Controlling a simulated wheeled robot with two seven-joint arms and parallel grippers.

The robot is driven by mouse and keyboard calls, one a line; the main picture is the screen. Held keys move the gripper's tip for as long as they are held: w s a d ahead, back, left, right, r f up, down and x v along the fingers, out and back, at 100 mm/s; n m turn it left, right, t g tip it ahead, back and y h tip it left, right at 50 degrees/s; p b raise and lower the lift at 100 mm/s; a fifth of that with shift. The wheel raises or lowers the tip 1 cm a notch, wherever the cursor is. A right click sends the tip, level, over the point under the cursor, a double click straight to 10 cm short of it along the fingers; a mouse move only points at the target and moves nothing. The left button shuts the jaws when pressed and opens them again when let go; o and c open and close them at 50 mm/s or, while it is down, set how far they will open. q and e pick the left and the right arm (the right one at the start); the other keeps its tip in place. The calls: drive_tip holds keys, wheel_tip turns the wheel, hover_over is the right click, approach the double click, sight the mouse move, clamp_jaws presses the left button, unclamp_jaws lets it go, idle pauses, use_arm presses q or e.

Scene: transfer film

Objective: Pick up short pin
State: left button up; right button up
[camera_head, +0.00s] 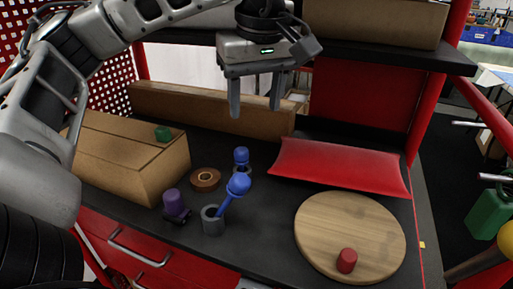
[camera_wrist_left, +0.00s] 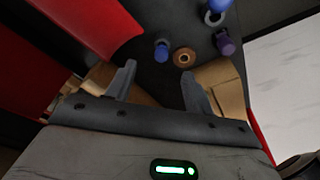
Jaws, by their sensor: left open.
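Two blue round-headed pins show. The rear one, seemingly the short pin (camera_head: 241,156), stands in a grey holder behind the other; it also shows in the left wrist view (camera_wrist_left: 161,48), ahead of the fingers. The front, longer blue pin (camera_head: 237,187) leans in a grey cylindrical holder (camera_head: 213,222); its head is cut by the top edge of the wrist view (camera_wrist_left: 219,5). My left gripper (camera_head: 255,107) is open and empty, pointing down above and behind the pins, touching neither. It also shows in the left wrist view (camera_wrist_left: 158,76). My right gripper is not in view.
A purple piece (camera_head: 174,203) and a tape roll (camera_head: 205,179) are left of the pins. A cardboard box (camera_head: 125,160) carries a green piece (camera_head: 162,133). A red cushion (camera_head: 335,165) and round wooden board (camera_head: 335,225) with a red cylinder (camera_head: 347,260) lie right. A shelf overhangs behind.

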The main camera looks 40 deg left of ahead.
use_arm(q)
drive_tip(key=a, duration=0.2)
drive_tip(key=b, duration=0.4)
hover_over(241, 149)
drive_tip(key=d, duration=0.1)
drive_tip(key=shift+y, duration=0.4)
drive_tip(key=f, duration=0.5)
drive_tip(key=s+f, duration=0.1)
drive_tip(key=f, duration=0.2)
drive_tip(key=shift+d, duration=0.1)
drive_tip(key=shift+w+p+x, duration=0.1)
drive_tip(key=shift+p+x, duration=0.1)
drive_tip(key=shift+x, duration=1.35)
drive_tip(key=shift+w+p+x, duration=0.15)
drive_tip(key=shift+p+x, duration=0.05)
drive_tip(key=shift+x, duration=1.3)
drive_tip(key=shift+d, duration=0.1)
drive_tip(key=c, duration=1.1)
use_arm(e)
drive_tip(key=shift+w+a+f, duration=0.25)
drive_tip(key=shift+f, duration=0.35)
